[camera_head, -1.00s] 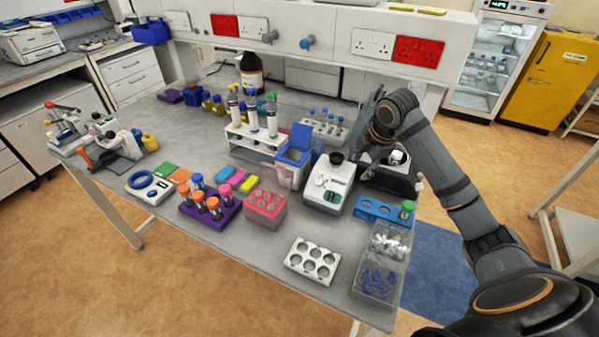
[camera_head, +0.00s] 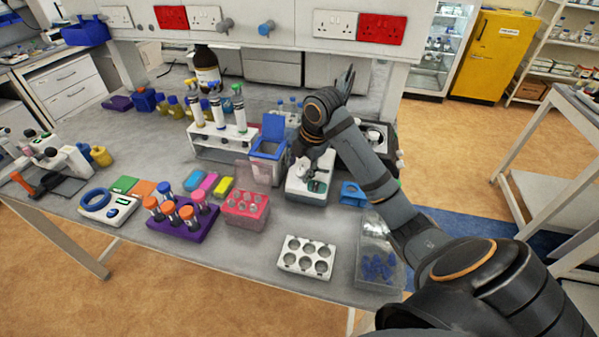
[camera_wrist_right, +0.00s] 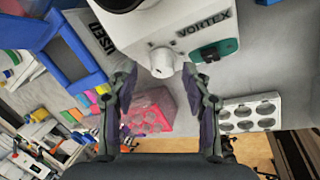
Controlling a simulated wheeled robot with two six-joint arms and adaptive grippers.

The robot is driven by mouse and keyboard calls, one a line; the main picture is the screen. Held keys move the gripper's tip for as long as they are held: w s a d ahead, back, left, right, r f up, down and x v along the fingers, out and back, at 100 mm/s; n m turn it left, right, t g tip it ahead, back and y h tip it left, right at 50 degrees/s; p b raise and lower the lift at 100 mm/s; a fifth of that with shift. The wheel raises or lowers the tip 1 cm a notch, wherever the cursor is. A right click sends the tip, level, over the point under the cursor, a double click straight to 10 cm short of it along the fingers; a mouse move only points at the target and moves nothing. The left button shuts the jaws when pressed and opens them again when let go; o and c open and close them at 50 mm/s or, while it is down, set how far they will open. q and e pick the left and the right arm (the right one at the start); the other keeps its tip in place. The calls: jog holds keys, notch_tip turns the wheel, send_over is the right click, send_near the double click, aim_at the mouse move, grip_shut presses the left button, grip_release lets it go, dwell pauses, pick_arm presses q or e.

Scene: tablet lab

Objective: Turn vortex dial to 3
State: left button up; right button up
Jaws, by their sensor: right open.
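The vortex mixer (camera_head: 305,190) is a white unit on the bench, partly covered by my right gripper in the head view. In the right wrist view its body (camera_wrist_right: 205,20) carries the word VORTEX and a green panel with a dark switch. Its dial (camera_wrist_right: 162,62) is a small white knob on the face. My right gripper (camera_wrist_right: 160,80) is open, its two dark fingers on either side of the dial in that view. I cannot tell whether they touch it. The dial's numbers are not readable. My left gripper is not in view.
A blue open-lidded bin (camera_head: 268,150) stands just left of the mixer. A pink rack (camera_head: 245,207), a white six-hole rack (camera_head: 306,258) and a clear box of blue pieces (camera_head: 378,275) are nearby. A blue rack (camera_head: 352,192) is close on the right.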

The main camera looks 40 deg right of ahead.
jog(key=shift+s+d+f, duration=0.1)
jog(key=shift+f, duration=0.15)
jog(key=shift+c, duration=1.2)
grip_shut()
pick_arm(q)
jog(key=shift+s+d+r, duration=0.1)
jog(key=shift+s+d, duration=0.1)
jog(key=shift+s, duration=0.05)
